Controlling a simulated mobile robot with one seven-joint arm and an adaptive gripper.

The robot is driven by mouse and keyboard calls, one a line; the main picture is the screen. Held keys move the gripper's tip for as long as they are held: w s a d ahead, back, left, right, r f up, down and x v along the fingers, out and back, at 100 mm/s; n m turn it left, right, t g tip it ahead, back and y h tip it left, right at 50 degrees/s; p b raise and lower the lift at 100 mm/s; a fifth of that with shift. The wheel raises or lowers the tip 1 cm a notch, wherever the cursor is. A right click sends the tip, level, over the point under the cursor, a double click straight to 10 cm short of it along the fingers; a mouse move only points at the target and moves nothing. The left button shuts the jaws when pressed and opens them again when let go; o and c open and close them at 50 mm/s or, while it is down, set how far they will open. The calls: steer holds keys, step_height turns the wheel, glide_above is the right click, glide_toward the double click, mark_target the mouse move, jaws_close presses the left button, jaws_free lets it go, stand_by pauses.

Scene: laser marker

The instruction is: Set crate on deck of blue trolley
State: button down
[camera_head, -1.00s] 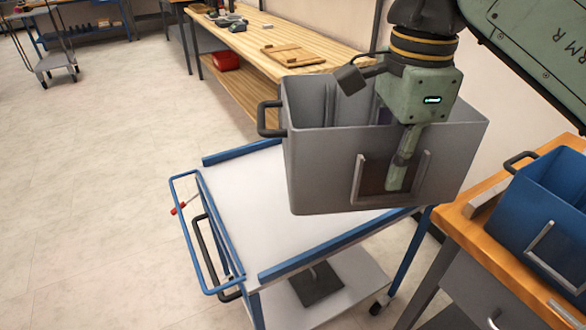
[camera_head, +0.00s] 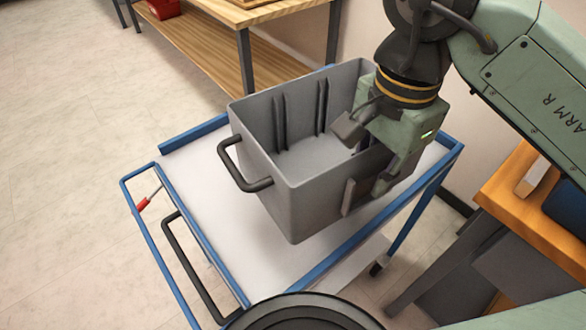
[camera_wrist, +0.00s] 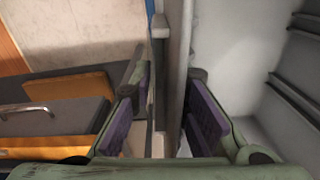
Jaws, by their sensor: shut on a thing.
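The grey crate (camera_head: 260,150) is upright and open-topped, with a black handle on its left side. It is over the white deck (camera_head: 205,180) of the blue trolley (camera_head: 330,262); I cannot tell whether its bottom touches the deck. My gripper (camera_head: 385,180) is shut on the crate's near side wall. In the wrist view my gripper's purple-padded fingers (camera_wrist: 168,128) stand on both sides of the crate wall (camera_wrist: 175,70). The crate's inside looks empty where it shows. The far right part of the crate is hidden by my arm.
A wooden bench (camera_head: 255,75) stands behind the trolley. An orange-topped workbench (camera_head: 535,205) with a blue crate (camera_head: 568,208) is at the right. A red-handled tool (camera_head: 146,202) is by the trolley's push rail (camera_head: 150,245). Open floor (camera_head: 60,170) lies to the left.

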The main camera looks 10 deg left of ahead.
mark_target(325, 155)
step_height(325, 155, down, 5)
steer(key=s+d+n+b, duration=0.1)
steer(key=s, duration=0.2)
steer(key=w+a+p, duration=0.1)
steer(key=w+a, duration=0.1)
steer(key=w, duration=0.2)
steer(key=w+a+f+p, duration=0.1)
steer(key=w+a, duration=0.2)
steer(key=w, duration=0.2)
steer(key=w+a+p, duration=0.1)
steer(key=w+a, duration=0.1)
steer(key=w, duration=0.2)
steer(key=shift+w+a+f+p, duration=0.15)
steer(key=shift+w+f+p, duration=0.05)
steer(key=shift+w+p, duration=0.15)
steer(key=shift+w, duration=0.15)
steer(key=shift+f+p, duration=0.5)
steer(key=shift+f, duration=1.35)
steer(key=shift+f, duration=0.15)
steer(key=c, duration=1.6)
jaws_free()
steer(key=shift+o, duration=0.2)
